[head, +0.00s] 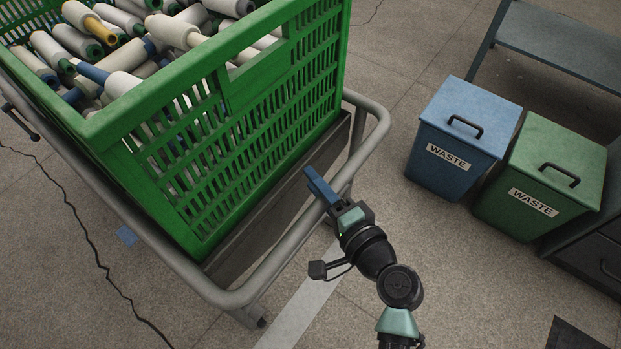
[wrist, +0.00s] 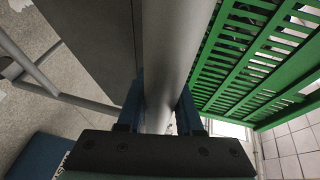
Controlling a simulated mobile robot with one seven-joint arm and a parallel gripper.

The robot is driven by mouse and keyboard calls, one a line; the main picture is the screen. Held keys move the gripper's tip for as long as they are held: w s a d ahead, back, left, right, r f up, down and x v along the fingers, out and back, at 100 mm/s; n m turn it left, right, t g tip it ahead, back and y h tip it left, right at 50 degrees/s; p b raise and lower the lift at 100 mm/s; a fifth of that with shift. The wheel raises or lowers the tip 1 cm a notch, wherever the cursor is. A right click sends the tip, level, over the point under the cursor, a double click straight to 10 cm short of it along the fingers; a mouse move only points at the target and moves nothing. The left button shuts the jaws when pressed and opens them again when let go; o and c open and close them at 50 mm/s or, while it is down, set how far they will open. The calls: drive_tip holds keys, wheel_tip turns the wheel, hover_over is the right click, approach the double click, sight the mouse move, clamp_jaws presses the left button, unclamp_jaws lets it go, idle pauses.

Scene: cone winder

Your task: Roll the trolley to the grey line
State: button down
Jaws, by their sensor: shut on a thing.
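The trolley (head: 160,245) has a grey tube rail around a dark deck and carries a green slatted crate (head: 225,150). My gripper (head: 320,188) is at the rail on the trolley's near right side. In the wrist view, the blue fingers (wrist: 160,108) are on either side of the rail (wrist: 168,50), shut on it. The grey line (head: 302,312) is a pale strip on the floor by the trolley's near right end. Its far part is hidden behind the rail and my arm.
The crate is full of yarn cones (head: 125,85). A blue waste bin (head: 455,145) and a green waste bin (head: 535,180) stand at the right, beside a dark cabinet (head: 590,250). A grey bench (head: 560,45) is behind them.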

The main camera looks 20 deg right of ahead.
idle(0.3)
drive_tip(key=c, duration=0.6)
unclamp_jaws()
drive_tip(key=shift+s, duration=0.15)
drive_tip(key=p+v, duration=0.2)
drive_tip(key=v, duration=1)
drive_tip(key=shift+s+r, duration=0.1)
drive_tip(key=shift+s, duration=0.3)
